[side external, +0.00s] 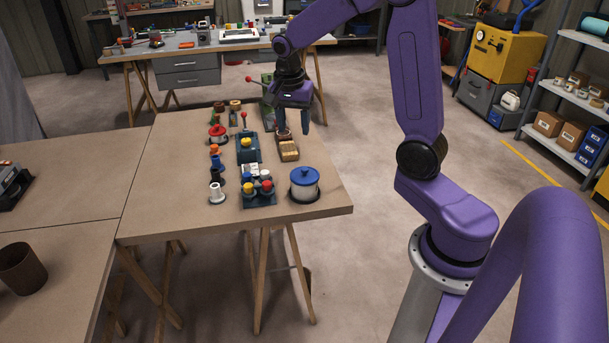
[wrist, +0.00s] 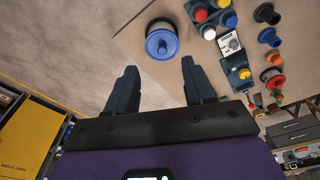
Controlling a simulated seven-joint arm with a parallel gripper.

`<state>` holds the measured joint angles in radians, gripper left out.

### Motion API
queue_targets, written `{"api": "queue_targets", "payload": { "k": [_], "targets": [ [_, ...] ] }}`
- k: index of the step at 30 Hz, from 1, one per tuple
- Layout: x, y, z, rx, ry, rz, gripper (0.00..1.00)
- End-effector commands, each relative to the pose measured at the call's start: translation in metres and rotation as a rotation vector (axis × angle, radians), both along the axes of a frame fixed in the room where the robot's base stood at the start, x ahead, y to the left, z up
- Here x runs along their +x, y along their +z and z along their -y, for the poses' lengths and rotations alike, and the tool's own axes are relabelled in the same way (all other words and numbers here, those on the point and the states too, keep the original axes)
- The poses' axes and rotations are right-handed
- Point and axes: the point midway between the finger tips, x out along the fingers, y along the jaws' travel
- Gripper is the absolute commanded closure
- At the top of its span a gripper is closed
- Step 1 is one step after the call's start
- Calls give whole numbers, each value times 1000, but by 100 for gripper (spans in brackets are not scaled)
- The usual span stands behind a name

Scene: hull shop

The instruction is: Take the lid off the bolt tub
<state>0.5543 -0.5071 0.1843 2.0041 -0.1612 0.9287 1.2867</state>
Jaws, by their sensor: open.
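The bolt tub (side external: 303,191) is a pale round tub at the near right corner of the table. Its blue lid (side external: 304,176) with a small knob sits on top of it. In the wrist view the blue lid (wrist: 162,43) is seen from above, with the pale tub around and behind it, beyond my fingertips. My gripper (side external: 292,128) is open and empty, above the table's right side and farther back than the tub. In the wrist view my gripper (wrist: 159,78) shows both dark fingers spread apart, with nothing between them.
Left of the tub is a block of coloured buttons (side external: 259,192). Behind it stands a blue-grey device (side external: 248,148) with a yellow knob. Wooden blocks (side external: 288,150) lie under my gripper. The table's front strip (side external: 180,222) is bare.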

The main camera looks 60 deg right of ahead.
Motion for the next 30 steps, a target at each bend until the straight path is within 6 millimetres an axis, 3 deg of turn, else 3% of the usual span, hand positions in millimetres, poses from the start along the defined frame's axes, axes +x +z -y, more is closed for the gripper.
{"api": "queue_targets", "payload": {
  "k": [3,6,11,30],
  "targets": [
    [7,-3,29,-8,-182,10,47],
    [10,-5,44,-12,-275,18,47],
    [10,-10,54,-16,-333,20,47],
    [11,-116,69,-15,-332,19,47]
  ]
}}
